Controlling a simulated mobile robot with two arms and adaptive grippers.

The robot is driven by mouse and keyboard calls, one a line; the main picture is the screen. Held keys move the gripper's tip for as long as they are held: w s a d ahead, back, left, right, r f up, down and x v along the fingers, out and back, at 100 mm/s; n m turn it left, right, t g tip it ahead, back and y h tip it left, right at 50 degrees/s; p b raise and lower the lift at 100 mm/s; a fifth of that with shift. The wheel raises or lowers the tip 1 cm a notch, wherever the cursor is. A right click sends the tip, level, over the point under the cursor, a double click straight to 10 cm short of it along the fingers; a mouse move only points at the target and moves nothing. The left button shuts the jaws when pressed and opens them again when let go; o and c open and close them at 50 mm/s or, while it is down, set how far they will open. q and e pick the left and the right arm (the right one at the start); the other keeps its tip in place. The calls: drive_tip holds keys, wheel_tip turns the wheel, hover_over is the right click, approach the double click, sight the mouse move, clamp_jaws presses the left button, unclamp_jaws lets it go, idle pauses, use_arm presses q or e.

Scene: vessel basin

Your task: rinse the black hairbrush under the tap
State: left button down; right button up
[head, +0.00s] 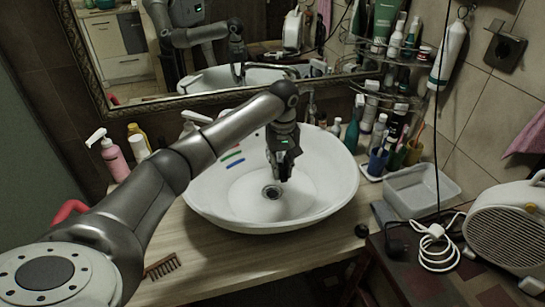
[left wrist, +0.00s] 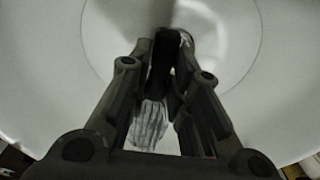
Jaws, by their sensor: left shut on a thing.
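The white basin (head: 325,195) stands on a wooden counter. My left gripper (head: 284,175) points down inside it, just above and right of the drain (head: 271,191). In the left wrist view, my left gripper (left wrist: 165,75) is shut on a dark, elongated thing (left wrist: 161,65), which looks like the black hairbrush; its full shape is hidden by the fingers. A pale streaked patch shows between the fingers; I cannot tell whether it is water or bristles. The tap is mostly hidden behind my left arm in the head view. My right gripper is not in view.
Red, green and blue strips (head: 232,155) lie on the basin's left inner wall. A brown brush (head: 162,267) lies front left. A pink pump bottle (head: 114,158) stands left; several bottles, a grey tub (head: 421,190) and a white heater (head: 508,228) stand right. A mirror is behind.

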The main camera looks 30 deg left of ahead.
use_arm(q)
drive_tip(key=shift+a, duration=0.15)
drive_tip(key=shift+s+a, duration=0.25)
drive_tip(key=shift+a, duration=0.2)
drive_tip(key=shift+d, duration=0.15)
drive_tip(key=shift+w+d, duration=0.25)
drive_tip(key=shift+d, duration=0.15)
drive_tip(key=shift+s+d+r+p, duration=0.15)
drive_tip(key=shift+s+d, duration=0.15)
drive_tip(key=shift+s, duration=0.35)
drive_tip(key=shift+s+d+f+p, duration=0.15)
drive_tip(key=shift+s+d, duration=0.1)
drive_tip(key=shift+s, duration=0.35)
drive_tip(key=shift+s+d+p, duration=0.2)
drive_tip(key=shift+s+d, duration=0.2)
drive_tip(key=shift+s, duration=0.4)
drive_tip(key=shift+s+d+p, duration=0.15)
drive_tip(key=shift+s+d, duration=0.2)
drive_tip(key=shift+s, duration=0.45)
drive_tip(key=shift+s+d+p, duration=0.2)
drive_tip(key=shift+s+d, duration=0.2)
drive_tip(key=shift+s, duration=0.4)
